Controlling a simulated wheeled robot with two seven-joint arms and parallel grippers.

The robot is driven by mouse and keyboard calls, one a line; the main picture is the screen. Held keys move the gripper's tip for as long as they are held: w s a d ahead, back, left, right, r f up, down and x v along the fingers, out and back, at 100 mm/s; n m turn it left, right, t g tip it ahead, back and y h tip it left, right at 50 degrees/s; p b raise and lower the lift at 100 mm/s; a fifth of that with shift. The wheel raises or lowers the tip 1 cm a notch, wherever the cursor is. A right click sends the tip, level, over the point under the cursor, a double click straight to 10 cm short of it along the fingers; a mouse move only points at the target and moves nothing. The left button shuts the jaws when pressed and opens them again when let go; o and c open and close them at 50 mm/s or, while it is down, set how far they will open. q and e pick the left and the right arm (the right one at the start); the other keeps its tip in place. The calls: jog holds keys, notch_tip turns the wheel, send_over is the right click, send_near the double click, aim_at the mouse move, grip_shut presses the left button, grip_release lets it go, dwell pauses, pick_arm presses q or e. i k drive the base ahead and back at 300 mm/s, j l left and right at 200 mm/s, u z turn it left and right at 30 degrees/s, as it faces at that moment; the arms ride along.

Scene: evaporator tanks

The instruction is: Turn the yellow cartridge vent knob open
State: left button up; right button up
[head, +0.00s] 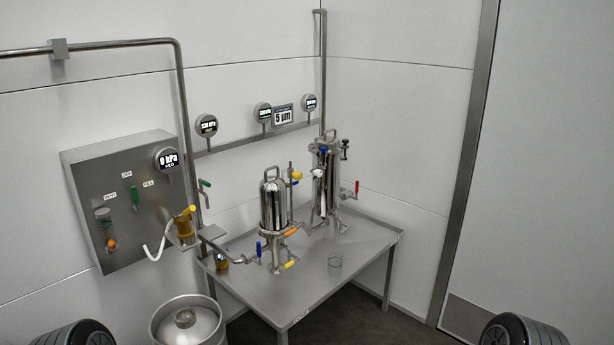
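A small yellow knob (297,174) sits on a thin upright pipe, beside the top of the shorter polished steel housing (273,205). I cannot tell from here whether it is open or shut. A taller steel housing (326,180) stands behind and to the right, with a blue knob (322,150) near its top. Other yellow parts show: a yellow handle (290,265) low at the shorter housing's base and a yellow fitting (185,224) beside the wall panel. Neither of my grippers is in view.
A steel keg (187,322) stands at the table's front left. A grey control box (125,200) hangs on the left wall. A red handle (357,187) sticks out right of the taller housing.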

aim_at(297, 175)
jog(key=i+l+u, duration=0.15)
jog(key=i+l, duration=0.15)
jog(key=i+l+u, duration=0.1)
jog(key=i+l, duration=0.2)
jog(key=l, duration=0.2)
jog(key=i+l+u, duration=0.15)
jog(key=l, duration=0.25)
jog(key=i+l+u, duration=0.1)
jog(key=i+l, duration=0.25)
jog(key=i+l+u, duration=0.15)
jog(key=l, duration=0.45)
jog(key=i+l+u, duration=0.1)
jog(key=i+l, duration=0.15)
jog(key=l, duration=0.25)
jog(key=i+l+u, duration=0.15)
jog(key=l, duration=0.35)
jog(key=i+l+u, duration=0.1)
jog(key=l, duration=0.45)
jog(key=i, duration=0.1)
